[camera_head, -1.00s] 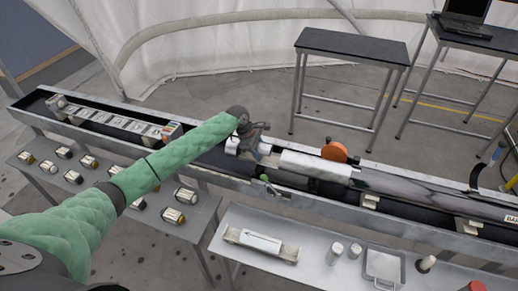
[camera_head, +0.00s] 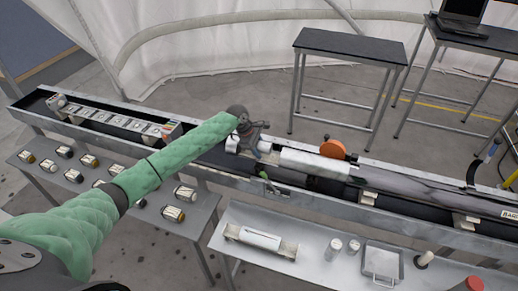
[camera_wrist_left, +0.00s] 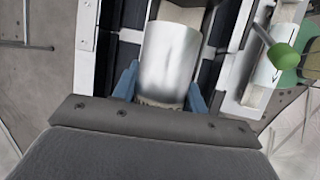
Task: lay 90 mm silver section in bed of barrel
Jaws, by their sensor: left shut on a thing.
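My left gripper (camera_head: 252,143) is over the long trough at mid-view. The left wrist view shows its blue fingers (camera_wrist_left: 160,92) shut on a short silver section (camera_wrist_left: 168,60), one finger on each side. The section lies along the line of the dark-lined bed (camera_wrist_left: 212,45); whether it touches the bed is hidden. In the head view the gripper covers most of it. A longer silver-white tube (camera_head: 315,163) lies in the bed to the right, with the grey barrel (camera_head: 410,187) beyond. My right gripper is not in view.
An orange disc (camera_head: 333,149) stands behind the long tube. A green-knobbed lever (camera_head: 264,176) sits at the trough's front edge. A white tube in a cradle (camera_head: 261,239), jars (camera_head: 333,249) and a tray (camera_head: 382,262) stand on the front shelf. Several small cylinders (camera_head: 172,214) stand left.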

